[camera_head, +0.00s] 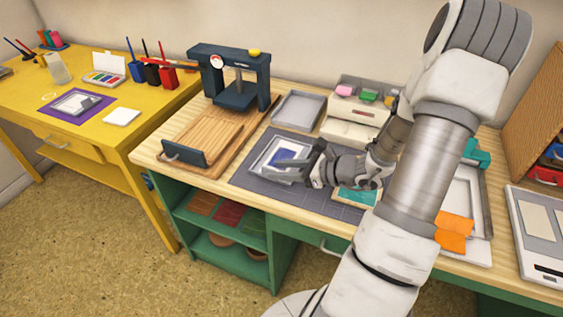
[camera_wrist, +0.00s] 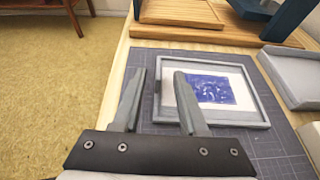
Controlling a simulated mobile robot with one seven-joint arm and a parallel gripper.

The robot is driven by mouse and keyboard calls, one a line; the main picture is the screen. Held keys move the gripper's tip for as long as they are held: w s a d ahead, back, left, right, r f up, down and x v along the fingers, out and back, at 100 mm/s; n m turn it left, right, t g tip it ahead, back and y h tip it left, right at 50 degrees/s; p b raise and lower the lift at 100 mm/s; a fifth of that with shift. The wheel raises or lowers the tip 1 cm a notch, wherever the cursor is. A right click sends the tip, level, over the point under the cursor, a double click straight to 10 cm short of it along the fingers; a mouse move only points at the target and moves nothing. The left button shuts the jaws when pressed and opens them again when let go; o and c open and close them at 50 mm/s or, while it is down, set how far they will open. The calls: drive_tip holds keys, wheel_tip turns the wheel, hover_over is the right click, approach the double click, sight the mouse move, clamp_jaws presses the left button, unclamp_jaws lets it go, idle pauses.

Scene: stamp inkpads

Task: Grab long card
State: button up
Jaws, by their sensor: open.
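A white card with a dark blue print (camera_wrist: 213,88) lies inside a grey rectangular frame (camera_wrist: 262,106) on the dark gridded cutting mat (camera_wrist: 288,148). In the head view the print (camera_head: 287,155) shows just beyond my gripper (camera_head: 283,172). I cannot tell whether this is the long card. In the wrist view my gripper (camera_wrist: 160,82) is open, with nothing between its fingers.
A dark blue press (camera_head: 232,75) and a wooden board (camera_head: 195,135) stand left of the mat. A grey tray (camera_head: 298,108) and a small drawer unit (camera_head: 352,130) are behind it. A teal card (camera_head: 355,196) lies by my wrist.

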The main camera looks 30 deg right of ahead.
drive_tip(key=x, duration=0.3)
drive_tip(key=shift+a+f+b, duration=0.15)
drive_tip(key=shift+f+b, duration=0.05)
drive_tip(key=shift+b, duration=0.1)
clamp_jaws()
idle(1.2)
